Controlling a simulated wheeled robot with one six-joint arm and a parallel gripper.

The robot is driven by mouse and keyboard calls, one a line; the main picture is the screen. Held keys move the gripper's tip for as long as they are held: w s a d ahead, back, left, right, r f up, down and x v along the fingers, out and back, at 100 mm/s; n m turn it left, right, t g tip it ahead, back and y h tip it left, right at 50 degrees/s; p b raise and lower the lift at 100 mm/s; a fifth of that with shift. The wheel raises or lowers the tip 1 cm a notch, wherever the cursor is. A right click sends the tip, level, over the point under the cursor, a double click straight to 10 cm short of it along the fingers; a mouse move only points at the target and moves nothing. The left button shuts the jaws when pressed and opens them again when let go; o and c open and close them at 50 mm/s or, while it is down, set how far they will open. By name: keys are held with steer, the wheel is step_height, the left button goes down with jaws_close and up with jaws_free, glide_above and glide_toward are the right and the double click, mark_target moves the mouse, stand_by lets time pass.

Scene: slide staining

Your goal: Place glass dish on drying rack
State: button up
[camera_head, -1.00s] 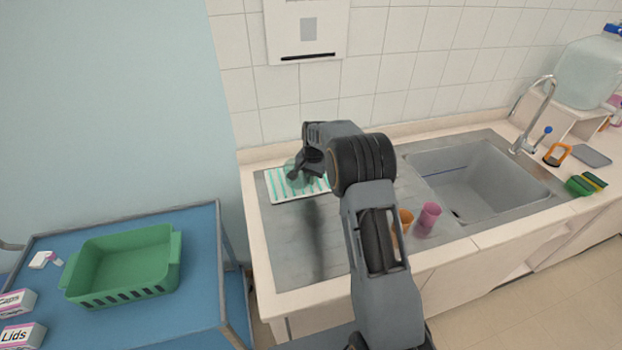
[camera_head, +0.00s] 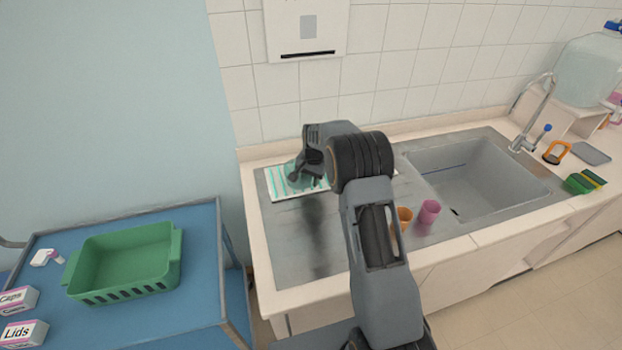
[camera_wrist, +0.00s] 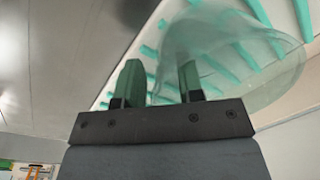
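The clear, faintly green glass dish (camera_wrist: 235,50) is at my gripper's fingers, over the teal bars of the white drying rack (camera_wrist: 306,18). In the head view the dish (camera_head: 293,173) shows faintly at the rack's left part, beside my gripper (camera_head: 308,168). The rack (camera_head: 283,197) lies on the counter's back left, partly hidden by my arm. In the wrist view my gripper (camera_wrist: 160,82) has its two fingers apart; the dish's near edge reaches between them and overlaps the right finger. I cannot tell whether the dish touches the rack.
An orange cup (camera_head: 404,216) and a pink cup (camera_head: 429,211) stand right of my arm, before the sink (camera_head: 480,175). A green basket (camera_head: 125,258) sits on the blue cart (camera_head: 205,300) at left. The drainboard's front left (camera_head: 290,250) is clear.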

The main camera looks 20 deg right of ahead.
steer(key=s+r+n+b, duration=0.1)
steer(key=s+r, duration=0.2)
steer(key=r, duration=0.5)
steer(key=s+r+n+b, duration=0.1)
steer(key=s+r, duration=0.2)
steer(key=r, duration=0.6)
steer(key=s+a+n+t, duration=0.1)
steer(key=s+n+t, duration=0.1)
steer(key=s, duration=1)
steer(key=s+a+n+t, duration=0.1)
steer(key=s+n, duration=0.3)
steer(key=s, duration=0.9)
steer(key=shift+s+a+f+t+h, duration=0.25)
steer(key=shift+a+f+t+h, duration=0.15)
steer(key=shift+a+f, duration=0.1)
steer(key=shift+r, duration=0.1)
